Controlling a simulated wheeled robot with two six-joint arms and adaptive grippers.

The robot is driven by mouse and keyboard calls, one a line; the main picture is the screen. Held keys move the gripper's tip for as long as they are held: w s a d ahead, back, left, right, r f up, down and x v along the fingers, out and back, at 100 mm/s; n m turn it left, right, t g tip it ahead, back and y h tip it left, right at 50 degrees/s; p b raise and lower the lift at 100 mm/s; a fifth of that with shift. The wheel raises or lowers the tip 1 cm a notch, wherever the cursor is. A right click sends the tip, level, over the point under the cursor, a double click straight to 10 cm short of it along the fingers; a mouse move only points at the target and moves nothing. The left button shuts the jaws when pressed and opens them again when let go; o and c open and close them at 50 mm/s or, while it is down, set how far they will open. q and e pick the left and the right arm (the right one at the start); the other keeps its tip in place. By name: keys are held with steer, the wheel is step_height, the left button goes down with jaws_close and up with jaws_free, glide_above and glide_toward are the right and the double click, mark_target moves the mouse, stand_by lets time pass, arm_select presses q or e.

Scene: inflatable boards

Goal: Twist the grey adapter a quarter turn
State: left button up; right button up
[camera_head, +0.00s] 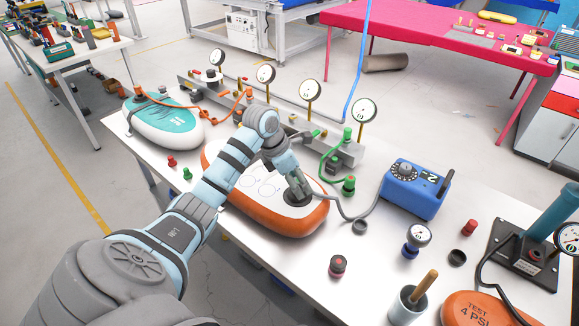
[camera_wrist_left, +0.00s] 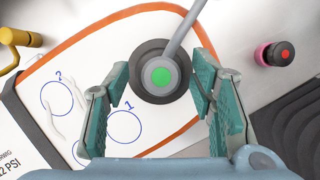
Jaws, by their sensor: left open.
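The grey adapter (camera_wrist_left: 147,75) is a round grey piece with a green centre, seated on the dark valve ring (camera_wrist_left: 146,90) of the orange-edged white board (camera_head: 262,219). A grey hose (camera_wrist_left: 184,32) runs off it towards the top of the left wrist view. My left gripper (camera_head: 296,188) points down over the valve. In the left wrist view its two green fingers stand open on either side of the adapter, with gaps showing. The fingers hide most of the adapter in the head view. My right gripper is not in view.
A blue pump box (camera_head: 412,190) stands right of the board, and the grey hose (camera_head: 362,213) runs towards it. Gauges and green fittings (camera_head: 348,186) stand behind the board. A teal-topped board (camera_head: 160,119) lies left. Loose caps and a brush pot (camera_head: 407,306) stand at front right.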

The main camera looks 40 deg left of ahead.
arm_select(q)
steer(key=shift+w+d+f, duration=0.15)
steer(key=shift+f, duration=0.25)
